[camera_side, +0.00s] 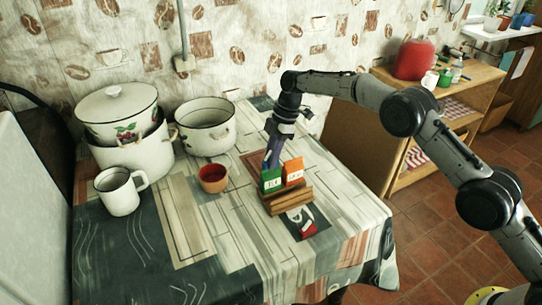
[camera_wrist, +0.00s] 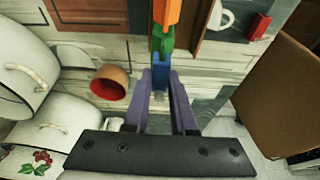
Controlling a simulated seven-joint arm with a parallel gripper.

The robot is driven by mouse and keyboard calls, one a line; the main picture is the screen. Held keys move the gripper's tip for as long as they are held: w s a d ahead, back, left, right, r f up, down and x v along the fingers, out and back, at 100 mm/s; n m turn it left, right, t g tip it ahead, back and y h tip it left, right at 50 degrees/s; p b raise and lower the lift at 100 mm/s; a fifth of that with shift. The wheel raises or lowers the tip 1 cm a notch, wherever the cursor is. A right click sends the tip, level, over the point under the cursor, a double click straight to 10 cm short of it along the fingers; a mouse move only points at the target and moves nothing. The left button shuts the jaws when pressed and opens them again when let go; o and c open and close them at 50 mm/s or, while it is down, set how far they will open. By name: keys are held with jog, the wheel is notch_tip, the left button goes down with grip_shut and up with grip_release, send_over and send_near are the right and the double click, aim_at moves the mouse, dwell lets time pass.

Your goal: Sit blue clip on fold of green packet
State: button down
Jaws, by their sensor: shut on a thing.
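The green packet (camera_side: 271,180) stands upright on a wooden stand (camera_side: 290,204), left of an orange packet (camera_side: 293,172). In the wrist view the green packet (camera_wrist: 163,45) shows just beyond my fingertips, with the orange packet (camera_wrist: 168,14) past it. My gripper (camera_wrist: 161,77) is shut on the blue clip (camera_wrist: 160,67), which shows between the purple fingertips. The clip appears right against the near edge of the green packet; I cannot tell whether it touches or sits around the fold. In the side view my gripper (camera_side: 270,164) is close above and behind the green packet and the clip is not distinct.
A small terracotta cup (camera_side: 213,179) stands left of the stand; it also shows in the wrist view (camera_wrist: 110,83). A white mug (camera_side: 120,191), a lidded pot (camera_side: 117,112) and an open enamel pot (camera_side: 206,128) stand farther left and back.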

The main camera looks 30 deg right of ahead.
jog(key=shift+f, duration=1.1)
dwell(0.4)
jog(key=c, duration=0.7)
grip_release()
jog(key=shift+o, duration=0.2)
jog(key=shift+r, duration=0.1)
